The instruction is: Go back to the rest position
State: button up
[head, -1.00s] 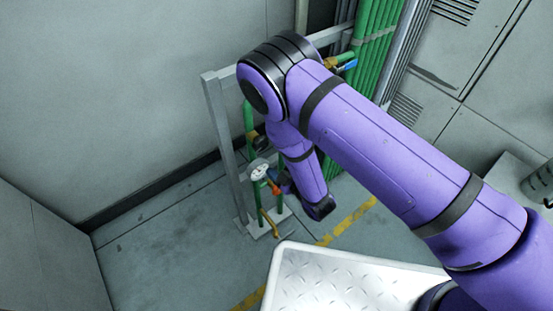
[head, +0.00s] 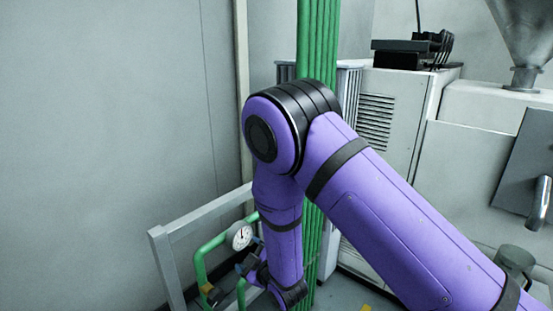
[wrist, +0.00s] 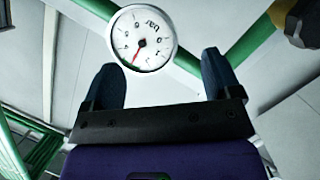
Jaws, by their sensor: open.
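My gripper (wrist: 162,78) is open in the wrist view, with two dark blue fingers apart and nothing between them. A round white pressure gauge (wrist: 143,38) with a red needle shows just beyond the fingertips; I cannot tell the exact gap. In the head view my purple arm reaches in from the lower right, bends at the elbow and hangs down. My gripper (head: 254,270) is partly hidden there, low beside the green pipework, just below the gauge (head: 240,236).
A grey metal frame (head: 165,265) and green pipe (head: 200,265) stand close on the left. Tall green pipes (head: 318,45) rise behind my arm. Grey cabinets (head: 395,135) and a steel funnel (head: 530,35) are at the right. A yellow and black part (wrist: 296,20) shows in the wrist view.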

jog(key=w+d+r+m+g+h, duration=0.1)
jog(key=w+d+r+m+h, duration=0.15)
jog(key=d+r, duration=0.4)
jog(key=w+d+r+m+h, duration=0.1)
jog(key=w+d+r+m, duration=0.2)
jog(key=r, duration=0.6)
jog(key=s+d+r+m+g+h, duration=0.25)
jog(key=s+d+r, duration=0.35)
jog(key=d+r, duration=0.6)
jog(key=s+d+r+m+g+h, duration=0.1)
jog(key=s+d+r+m, duration=0.1)
jog(key=s+d+r, duration=0.3)
jog(key=s+d+r+m+g, duration=0.1)
jog(key=s+d+r+m, duration=0.1)
jog(key=s+d, duration=0.4)
jog(key=s+d+r+m+g+h, duration=0.1)
jog(key=s+d, duration=0.1)
jog(key=s, duration=0.7)
jog(key=s+d+r+m+g+h, duration=0.1)
jog(key=s+d+m, duration=0.1)
jog(key=s, duration=0.7)
jog(key=shift+s+d+r+m, duration=0.2)
jog(key=shift+d+r+m, duration=0.15)
jog(key=shift+d, duration=0.4)
